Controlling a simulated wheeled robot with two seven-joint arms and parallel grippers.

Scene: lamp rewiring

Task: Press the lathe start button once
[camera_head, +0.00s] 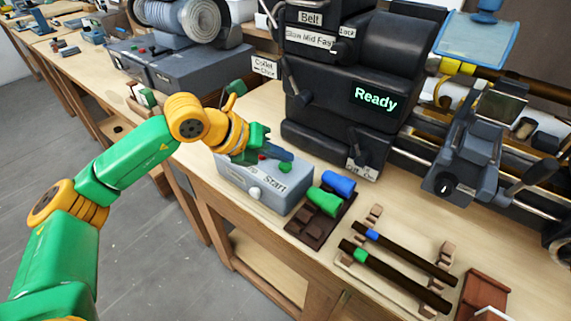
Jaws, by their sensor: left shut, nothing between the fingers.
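A grey control box (292,189) sits on the bench in front of the dark lathe (330,133). A "Start" label is on its front. A green button (285,167) is on its top, with a red button (262,157) to the left and a white knob (254,191) on the front. The lathe's screen (375,98) reads "Ready". My left gripper (286,155) is shut and empty. Its fingertips are over the far side of the box top, just behind the green button in the picture. I cannot tell whether they touch the box. My right gripper is out of view.
A dark tray (307,228) with a green and a blue piece stands right of the box. Two dark rods (397,280) lie on supports farther right. A grey machine (190,70) stands at the back left. Some bare bench lies between the tray and the rods.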

